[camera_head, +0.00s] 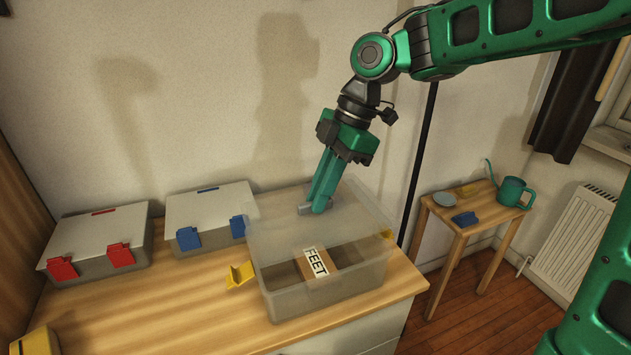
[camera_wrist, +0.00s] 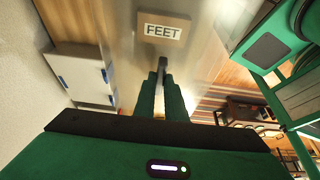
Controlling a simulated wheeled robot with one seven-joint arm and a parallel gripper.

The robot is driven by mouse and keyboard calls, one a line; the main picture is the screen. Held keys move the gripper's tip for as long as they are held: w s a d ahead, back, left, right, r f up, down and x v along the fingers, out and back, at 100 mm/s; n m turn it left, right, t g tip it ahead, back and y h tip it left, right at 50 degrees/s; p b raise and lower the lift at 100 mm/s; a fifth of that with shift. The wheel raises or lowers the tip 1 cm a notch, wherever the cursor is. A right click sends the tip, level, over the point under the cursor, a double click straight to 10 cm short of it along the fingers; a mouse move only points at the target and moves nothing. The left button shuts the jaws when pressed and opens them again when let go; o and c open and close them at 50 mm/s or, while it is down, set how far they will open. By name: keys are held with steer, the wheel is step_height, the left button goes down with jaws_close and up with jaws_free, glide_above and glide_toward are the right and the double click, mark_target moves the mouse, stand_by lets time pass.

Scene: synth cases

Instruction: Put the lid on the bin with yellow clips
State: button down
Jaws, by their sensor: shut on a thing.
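The clear bin (camera_head: 325,297) stands near the right end of the wooden worktop. One yellow clip (camera_head: 240,275) hangs open at its left side, and another yellow clip (camera_head: 387,234) shows at its right. A brown block labelled FEET (camera_head: 318,263) is inside; it also shows in the wrist view (camera_wrist: 163,31). The translucent lid (camera_head: 272,222) is over the back part of the bin, leaving the front part uncovered in the head view. My gripper (camera_head: 313,209) points down, shut on the lid's small grey handle (camera_wrist: 162,64). Whether the lid touches the rim I cannot tell.
A lidded bin with blue clips (camera_head: 208,207) stands just left of the clear bin. A lidded bin with red clips (camera_head: 98,240) is farther left. A yellow object (camera_head: 35,343) is cut off at the lower left. The front worktop (camera_head: 170,315) is clear.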

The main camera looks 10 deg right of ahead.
mark_target(320, 216)
steer(key=shift+w+d+f, duration=0.1)
steer(key=shift+f, duration=2.7)
steer(key=shift+f, duration=0.95)
steer(key=c, duration=1.7)
jaws_free()
steer(key=shift+c, duration=0.2)
steer(key=shift+r, duration=0.1)
steer(key=v, duration=1)
steer(key=shift+d+r, duration=0.15)
steer(key=shift+r, duration=0.15)
